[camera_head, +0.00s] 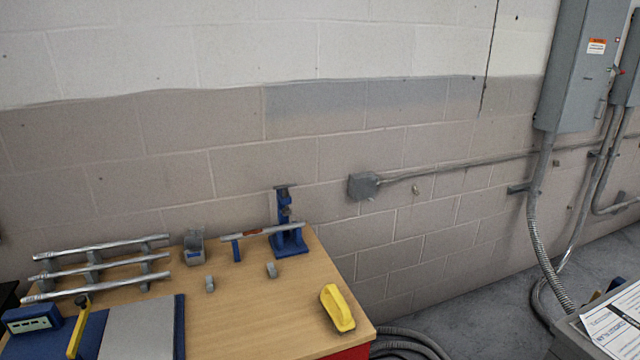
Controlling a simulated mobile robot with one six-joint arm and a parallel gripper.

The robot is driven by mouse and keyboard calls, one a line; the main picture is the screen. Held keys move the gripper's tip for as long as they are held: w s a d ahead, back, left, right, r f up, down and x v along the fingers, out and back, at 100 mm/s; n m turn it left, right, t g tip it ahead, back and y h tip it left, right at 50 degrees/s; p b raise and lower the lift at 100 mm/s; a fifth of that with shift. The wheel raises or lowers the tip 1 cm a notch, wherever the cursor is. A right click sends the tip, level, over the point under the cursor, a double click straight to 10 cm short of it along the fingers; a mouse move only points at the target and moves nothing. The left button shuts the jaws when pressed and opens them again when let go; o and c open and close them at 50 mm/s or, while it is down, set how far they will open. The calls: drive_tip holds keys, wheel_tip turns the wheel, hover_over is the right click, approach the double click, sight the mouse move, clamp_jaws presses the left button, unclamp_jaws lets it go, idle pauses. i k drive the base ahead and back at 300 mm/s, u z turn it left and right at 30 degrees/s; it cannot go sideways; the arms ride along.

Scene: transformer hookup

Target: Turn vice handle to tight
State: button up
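A blue upright device that looks like the vice (289,240) stands at the back right of the wooden workbench. A dark crossbar that looks like its handle (286,187) sits on top, lying roughly level. A light rod with a brownish band (262,231) runs from the vice to the left, over a small blue stand (236,250). Whether the vice jaws are clamped on the rod is too small to tell. My gripper is not in view.
The wooden workbench (255,310) has several silver rods on a rack (95,272) at left, small grey fittings, and a yellow-handled tool (338,308) near the right edge. A blue device with a yellow lever (77,328) is at front left. A block wall stands close behind.

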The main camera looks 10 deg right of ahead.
sight(285, 187)
drive_tip(key=z, duration=0.7)
drive_tip(key=k, duration=0.8)
drive_tip(key=u, duration=0.45)
drive_tip(key=k, duration=0.7)
drive_tip(key=u, duration=0.6)
drive_tip(key=i, duration=1.45)
drive_tip(key=z, duration=0.5)
